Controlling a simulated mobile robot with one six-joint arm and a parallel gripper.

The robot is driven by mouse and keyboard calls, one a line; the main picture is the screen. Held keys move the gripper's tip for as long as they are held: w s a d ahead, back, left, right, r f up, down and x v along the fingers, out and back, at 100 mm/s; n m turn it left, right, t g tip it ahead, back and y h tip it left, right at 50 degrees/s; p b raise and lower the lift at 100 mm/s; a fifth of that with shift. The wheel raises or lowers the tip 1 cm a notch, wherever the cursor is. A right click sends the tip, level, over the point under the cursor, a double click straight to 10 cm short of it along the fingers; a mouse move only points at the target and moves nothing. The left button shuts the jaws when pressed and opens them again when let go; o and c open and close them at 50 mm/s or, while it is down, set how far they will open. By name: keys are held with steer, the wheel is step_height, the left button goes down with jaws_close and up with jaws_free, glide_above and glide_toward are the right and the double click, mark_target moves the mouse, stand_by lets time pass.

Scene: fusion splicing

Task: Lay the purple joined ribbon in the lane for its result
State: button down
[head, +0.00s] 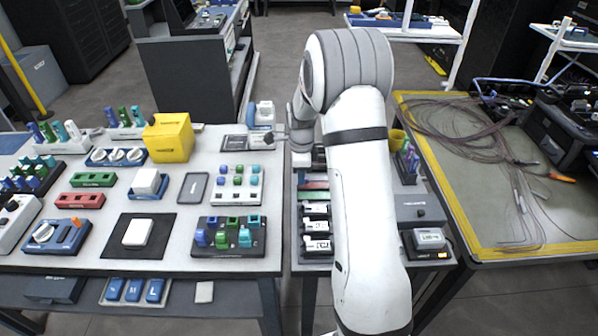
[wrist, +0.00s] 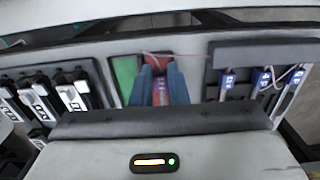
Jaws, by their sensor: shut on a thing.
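In the wrist view my gripper (wrist: 161,72) points away from the camera, its two blue fingers close together over a red lane (wrist: 156,57). A reddish-purple piece with pale marks shows between the fingers. A thin pinkish-purple ribbon (wrist: 178,53) runs from near the fingertips to the right. Whether it touches the lane floor cannot be told. A green lane (wrist: 124,74) lies just left of the red one.
Black holders with white labels (wrist: 70,96) stand left of the lanes in the wrist view. A dark rack (wrist: 262,53) with several blue-violet labelled pieces stands right. In the head view a yellow box (head: 169,138) is on the left table; loose fibres (head: 460,125) cover the right mat.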

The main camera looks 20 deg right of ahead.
steer(key=shift+f, duration=0.55)
steer(key=c, duration=1.3)
jaws_free()
steer(key=shift+c, duration=0.2)
steer(key=shift+f, duration=0.1)
step_height(320, 180, up, 8)
steer(key=shift+w, duration=0.2)
